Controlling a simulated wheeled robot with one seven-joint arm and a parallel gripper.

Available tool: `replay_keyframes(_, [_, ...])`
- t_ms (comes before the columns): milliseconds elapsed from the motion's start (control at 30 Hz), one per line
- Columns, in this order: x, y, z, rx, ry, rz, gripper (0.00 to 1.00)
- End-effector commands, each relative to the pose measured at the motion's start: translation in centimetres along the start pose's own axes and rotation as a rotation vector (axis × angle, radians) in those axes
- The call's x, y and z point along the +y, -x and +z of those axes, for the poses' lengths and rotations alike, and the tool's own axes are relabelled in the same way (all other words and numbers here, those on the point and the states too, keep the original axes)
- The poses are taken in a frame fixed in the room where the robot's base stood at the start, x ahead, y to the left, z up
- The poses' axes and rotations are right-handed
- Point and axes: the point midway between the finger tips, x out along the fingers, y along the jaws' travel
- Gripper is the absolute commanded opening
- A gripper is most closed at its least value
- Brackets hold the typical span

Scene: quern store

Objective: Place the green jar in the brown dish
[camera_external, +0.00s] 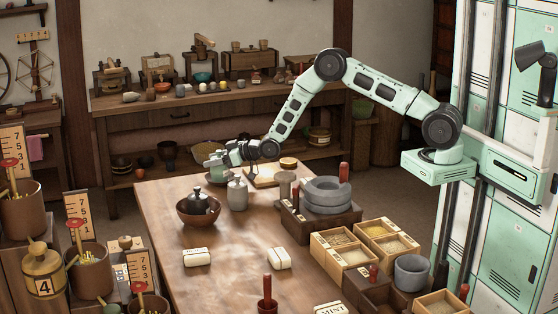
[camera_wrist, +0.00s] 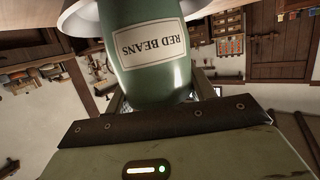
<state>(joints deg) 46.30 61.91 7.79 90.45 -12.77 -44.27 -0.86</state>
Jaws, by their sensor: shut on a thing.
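A green jar (camera_wrist: 155,75) with a white label reading RED BEANS fills the top middle of the wrist view, its label upside down there. In the external view the jar (camera_external: 205,151) is small and partly hidden by the gripper. The brown dish (camera_external: 184,213) stands on the table, nearer the camera and a little left of the gripper. A dark lidded jar (camera_external: 199,199) sits in the dish.
A grey lidded jar (camera_external: 237,194) stands right of the dish. Two white labelled blocks (camera_external: 196,257) lie nearer the camera. A stone quern (camera_external: 326,194) and wooden boxes (camera_external: 341,246) fill the table's right side. The middle of the table is clear.

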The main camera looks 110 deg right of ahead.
Motion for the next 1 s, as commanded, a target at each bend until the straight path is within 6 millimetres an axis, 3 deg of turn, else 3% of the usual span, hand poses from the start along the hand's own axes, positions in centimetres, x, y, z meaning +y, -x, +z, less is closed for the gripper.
replay_keyframes(200, [0.0, -0.1, 0.3, 0.002, 0.000, 0.000, 0.00])
replay_keyframes(233, [0.0, -0.1, 0.4, -0.001, 0.000, 0.000, 0.60])
replay_keyframes(300, [0.0, -0.1, 0.3, -0.001, 0.000, 0.000, 0.76])
replay_keyframes(700, [0.0, 0.3, -0.1, -0.002, -0.001, 0.000, 0.76])
replay_keyframes(867, [0.0, 2.6, 0.0, -0.002, 0.000, 0.000, 0.76])
replay_keyframes(1000, [0.0, 5.5, 0.1, -0.003, -0.001, 0.000, 0.76])
